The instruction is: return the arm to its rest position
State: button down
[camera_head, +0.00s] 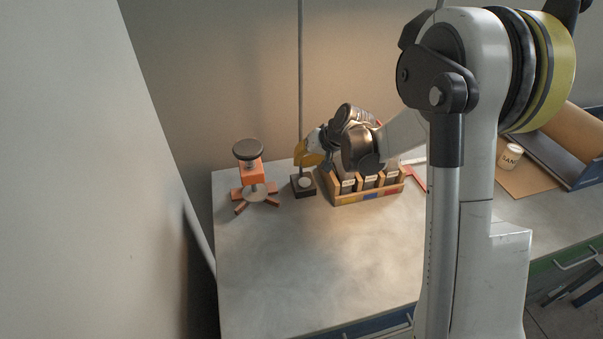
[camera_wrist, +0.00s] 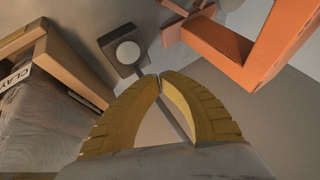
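My gripper (camera_head: 308,156) is at the far left end of my outstretched arm, over the back of the bench in the head view. The gripper is close to a small dark block with a round white top (camera_head: 304,184), which also shows just past the fingertips in the wrist view (camera_wrist: 128,52). I cannot tell the exact gap between them. Part of the arm hides the gripper's wrist side in the head view.
A wooden rack with labelled compartments (camera_head: 366,197) stands right of the gripper. An orange stand with a dark disc (camera_head: 252,173) is to the left. A can (camera_head: 510,154) is at the right. The bench front (camera_head: 300,260) is clear.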

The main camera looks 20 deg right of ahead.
jog(key=s+r+h, duration=0.2)
jog(key=s+r, duration=1)
jog(key=s, duration=0.2)
jog(key=s+r+n+t+h, duration=0.1)
jog(key=s+h, duration=0.1)
jog(key=s, duration=1.5)
jog(key=shift+d+r+n, duration=0.25)
jog(key=shift+d+n, duration=0.05)
jog(key=shift+d, duration=0.1)
